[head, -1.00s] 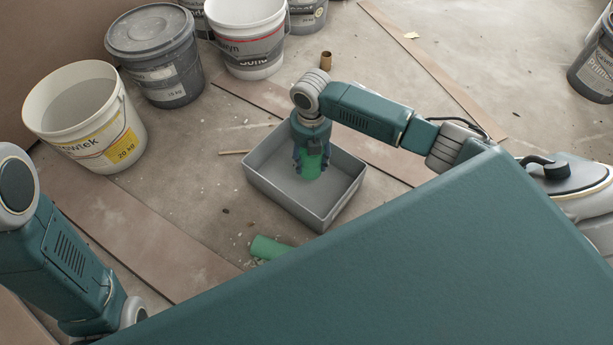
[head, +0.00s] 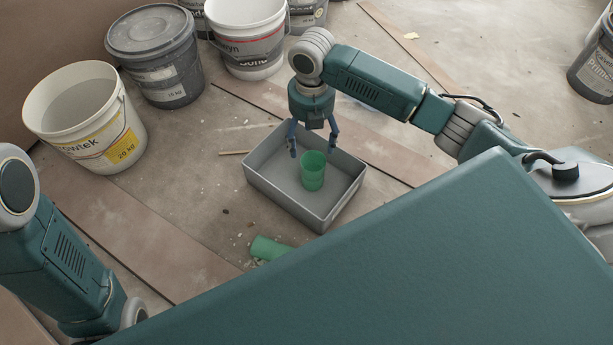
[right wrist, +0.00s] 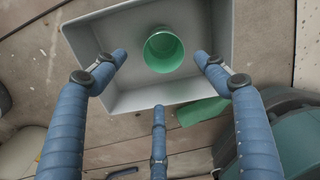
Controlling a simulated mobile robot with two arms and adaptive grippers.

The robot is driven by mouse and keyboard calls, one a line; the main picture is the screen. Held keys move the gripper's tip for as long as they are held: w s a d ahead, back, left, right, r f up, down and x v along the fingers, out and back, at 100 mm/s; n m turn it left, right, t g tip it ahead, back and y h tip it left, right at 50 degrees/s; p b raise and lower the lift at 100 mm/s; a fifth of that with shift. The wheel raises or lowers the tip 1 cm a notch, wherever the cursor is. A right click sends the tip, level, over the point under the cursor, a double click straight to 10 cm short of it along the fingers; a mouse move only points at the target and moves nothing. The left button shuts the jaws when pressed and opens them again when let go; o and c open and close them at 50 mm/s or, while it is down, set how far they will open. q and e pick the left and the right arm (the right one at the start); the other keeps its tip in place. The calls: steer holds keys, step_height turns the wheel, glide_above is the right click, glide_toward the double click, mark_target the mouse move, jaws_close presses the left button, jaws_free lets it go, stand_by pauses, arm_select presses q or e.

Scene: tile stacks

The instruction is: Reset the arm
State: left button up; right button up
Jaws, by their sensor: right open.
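My right gripper (head: 313,148) is open and empty above the grey tray (head: 262,188). A green cup-like cylinder (head: 313,172) stands upright inside the tray, below the spread fingers and apart from them. In the right wrist view, the fingers of the right gripper (right wrist: 160,75) are spread wide, with the hollow green cylinder (right wrist: 163,50) showing its open top beyond them in the tray (right wrist: 150,97). My left arm shows at the left edge of the head view, but its gripper is out of view.
A second green cylinder (head: 268,248) lies on the floor by the tray, partly hidden by my body. Buckets stand at the upper left, including a white one (head: 85,115) and a dark lidded one (head: 155,55). Flat boards (head: 130,225) lie on the floor.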

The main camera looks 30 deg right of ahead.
steer(key=shift+r, duration=1.2)
